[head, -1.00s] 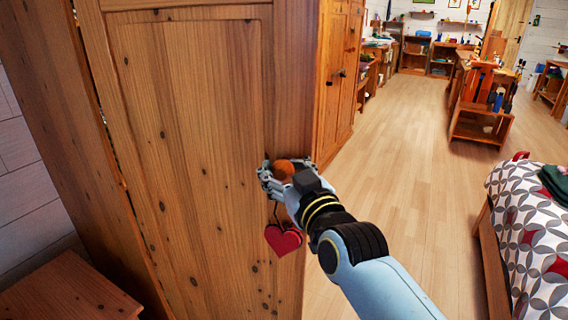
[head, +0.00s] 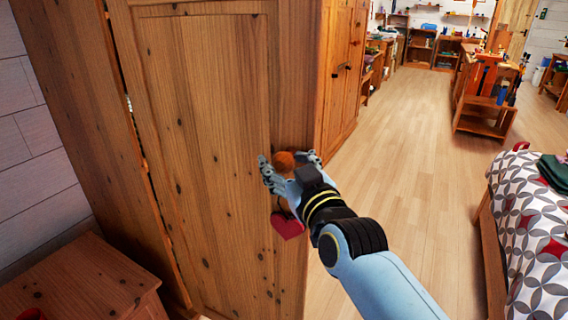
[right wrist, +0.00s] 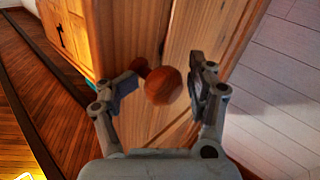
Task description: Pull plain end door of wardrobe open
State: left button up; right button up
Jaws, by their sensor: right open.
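The plain end door (head: 205,130) of the wardrobe is a knotty pine panel in the left half of the head view. Its round wooden knob (head: 284,161) is near the right edge, with a red heart (head: 287,225) hanging below, partly behind my gripper. My right gripper (head: 289,160) is open, its fingers on either side of the knob. The right wrist view shows the knob (right wrist: 163,86) between the open fingers (right wrist: 168,84), with visible space on the right side. I cannot tell whether the door stands slightly ajar. My left gripper is not in view.
A low wooden cabinet (head: 75,275) stands at the lower left, by the door's hinge side. A bed with a patterned cover (head: 530,225) is at the right. Bare floor (head: 415,165) lies between bed and wardrobe. Other wardrobe doors with dark knobs (head: 345,70) continue beyond the corner.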

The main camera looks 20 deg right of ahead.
jog(key=shift+o, duration=0.2)
jog(key=s, duration=0.7)
jog(key=shift+s, duration=0.2)
dwell(0.7)
